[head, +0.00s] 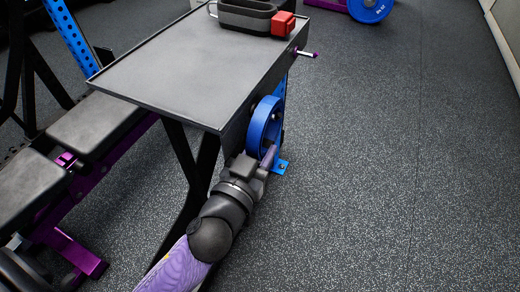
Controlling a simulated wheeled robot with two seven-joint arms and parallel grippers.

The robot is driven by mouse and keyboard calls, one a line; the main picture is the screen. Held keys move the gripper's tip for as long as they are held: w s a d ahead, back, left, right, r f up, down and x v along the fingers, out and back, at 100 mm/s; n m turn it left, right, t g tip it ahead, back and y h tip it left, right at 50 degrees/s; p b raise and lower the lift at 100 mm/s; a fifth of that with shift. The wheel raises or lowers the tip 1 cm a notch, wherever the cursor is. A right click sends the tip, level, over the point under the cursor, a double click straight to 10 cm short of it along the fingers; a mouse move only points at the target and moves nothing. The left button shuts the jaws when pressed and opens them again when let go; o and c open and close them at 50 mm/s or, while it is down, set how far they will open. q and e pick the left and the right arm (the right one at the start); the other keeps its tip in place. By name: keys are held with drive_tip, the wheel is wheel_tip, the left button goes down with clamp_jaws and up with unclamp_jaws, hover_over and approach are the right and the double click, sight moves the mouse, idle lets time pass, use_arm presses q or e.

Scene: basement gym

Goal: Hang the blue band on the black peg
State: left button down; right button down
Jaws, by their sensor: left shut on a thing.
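The blue band (257,127) is a wide ring held upright beside the right side of the grey-topped table (190,55). My left gripper (268,160) is shut on the band's lower edge; its fingertips are partly hidden by the wrist. The black peg is hard to make out. Something small and dark shows inside the ring, and I cannot tell whether it is the peg or whether the band is around it. My right gripper is out of view.
A peg with a purple tip (307,53) sticks out from the table's side farther back. A black tray (245,15) and a red block (283,23) stand on the table. A padded bench (95,125) is at the left. Open floor (400,170) lies to the right.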

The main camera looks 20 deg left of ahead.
use_arm(q)
drive_tip(key=shift+c, duration=1.6)
unclamp_jaws()
drive_tip(key=shift+s, duration=0.1)
